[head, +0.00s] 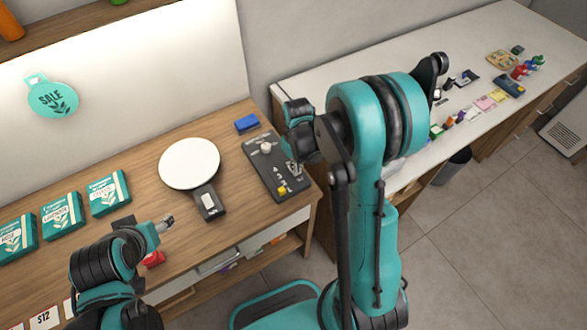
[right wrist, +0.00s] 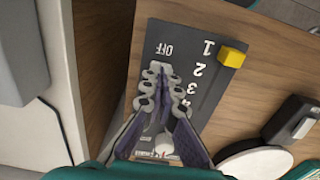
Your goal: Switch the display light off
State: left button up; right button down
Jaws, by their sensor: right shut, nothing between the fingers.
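A dark control panel (head: 262,160) lies on the right end of the wooden counter. In the right wrist view the panel (right wrist: 214,88) shows white marks OFF, 1, 2, 3 and 4, and a yellow block (right wrist: 232,57) at one edge. A pale round knob (right wrist: 163,145) is partly hidden behind my fingers; it also shows in the head view (head: 265,148). My right gripper (right wrist: 157,72) is shut and empty, its tips over the panel beside OFF; contact is unclear. My left gripper (head: 168,220) hangs over the counter's front; its jaws are too small to judge. The wall behind is brightly lit.
Green boxes (head: 109,193) line the left. A white counter (head: 310,82) holds small items at right.

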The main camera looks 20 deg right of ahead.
jog(key=shift+f, duration=0.35)
jog(key=shift+r, duration=0.1)
jog(key=shift+r+p, duration=2.15)
jog(key=shift+r, duration=1.3)
jog(key=s+a+r+t+b, duration=0.2)
jog(key=s+t+b, duration=0.1)
jog(key=s+b, duration=0.2)
jog(key=s+a+r+m+t+b, duration=0.1)
jog(key=s+a+r+t+b, duration=0.1)
jog(key=s+b, duration=0.4)
jog(key=shift+s+a+r+m+t, duration=0.2)
jog(key=shift+s+a+m+t, duration=0.1)
jog(key=shift+s+a+t, duration=0.55)
